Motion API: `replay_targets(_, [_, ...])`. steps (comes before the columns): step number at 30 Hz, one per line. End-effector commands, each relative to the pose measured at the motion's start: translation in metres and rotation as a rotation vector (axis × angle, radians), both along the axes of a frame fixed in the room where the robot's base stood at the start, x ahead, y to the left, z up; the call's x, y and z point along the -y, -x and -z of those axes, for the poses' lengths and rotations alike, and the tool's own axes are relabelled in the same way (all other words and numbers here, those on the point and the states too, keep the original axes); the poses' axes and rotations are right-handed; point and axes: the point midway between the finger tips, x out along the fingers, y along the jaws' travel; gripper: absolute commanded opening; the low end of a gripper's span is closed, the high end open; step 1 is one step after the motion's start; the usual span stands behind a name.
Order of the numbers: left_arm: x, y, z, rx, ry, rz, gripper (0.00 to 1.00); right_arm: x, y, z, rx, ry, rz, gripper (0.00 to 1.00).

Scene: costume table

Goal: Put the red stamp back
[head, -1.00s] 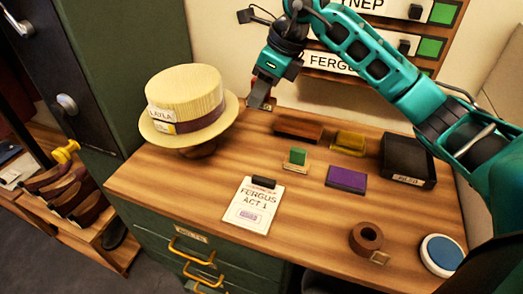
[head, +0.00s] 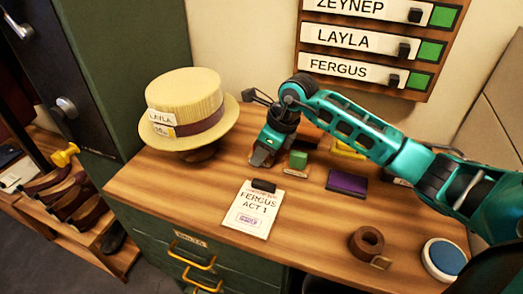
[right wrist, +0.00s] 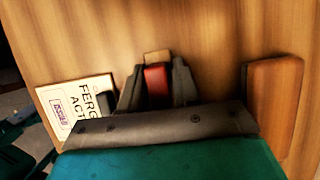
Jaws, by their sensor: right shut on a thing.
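My right gripper (head: 262,160) is low over the table, behind the FERGUS ACT 1 card (head: 255,212) and left of a small green stamp (head: 298,160). In the right wrist view, my right gripper (right wrist: 157,88) is shut on the red stamp (right wrist: 157,80), with a pale wooden piece (right wrist: 157,57) showing just beyond the red part. The gripper hides the red stamp in the head view. I cannot tell whether the stamp touches the table. My left gripper is not in view.
A straw hat (head: 187,110) stands left of the gripper. A brown wooden block (right wrist: 272,100) lies right in the wrist view. A purple pad (head: 346,184), a rolled brown belt (head: 367,243) and a round blue-and-white tin (head: 442,258) are to the right. The front middle is clear.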

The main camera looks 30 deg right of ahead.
Motion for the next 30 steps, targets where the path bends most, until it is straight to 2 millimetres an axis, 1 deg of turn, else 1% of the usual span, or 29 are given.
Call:
replay_targets(4, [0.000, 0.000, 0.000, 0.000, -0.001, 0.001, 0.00, 0.000, 0.000, -0.001, 0.002, -0.001, 0.000, 0.12])
replay_targets(8, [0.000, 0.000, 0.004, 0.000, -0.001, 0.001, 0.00, 0.000, 0.000, 0.003, 0.002, 0.000, -0.001, 0.12])
replay_targets(9, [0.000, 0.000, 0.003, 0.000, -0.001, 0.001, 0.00, 0.000, 0.000, 0.003, 0.001, 0.000, 0.000, 0.33])
replay_targets(15, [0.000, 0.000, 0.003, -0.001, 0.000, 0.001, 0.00, 0.000, 0.000, 0.002, 0.000, 0.000, 0.000, 0.52])
replay_targets(17, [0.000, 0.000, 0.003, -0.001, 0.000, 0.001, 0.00, 0.000, 0.000, 0.002, 0.000, 0.000, 0.000, 0.57])
replay_targets(25, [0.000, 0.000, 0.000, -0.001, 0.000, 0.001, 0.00, 0.000, 0.000, -0.001, 0.001, -0.001, 0.000, 0.57])
replay_targets(28, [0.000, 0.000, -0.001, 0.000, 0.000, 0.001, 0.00, 0.003, 0.001, -0.008, 0.004, 0.001, 0.000, 0.57])
replay_targets(30, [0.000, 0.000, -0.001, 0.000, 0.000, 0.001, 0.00, 0.006, 0.004, -0.019, 0.006, 0.002, 0.000, 0.57])
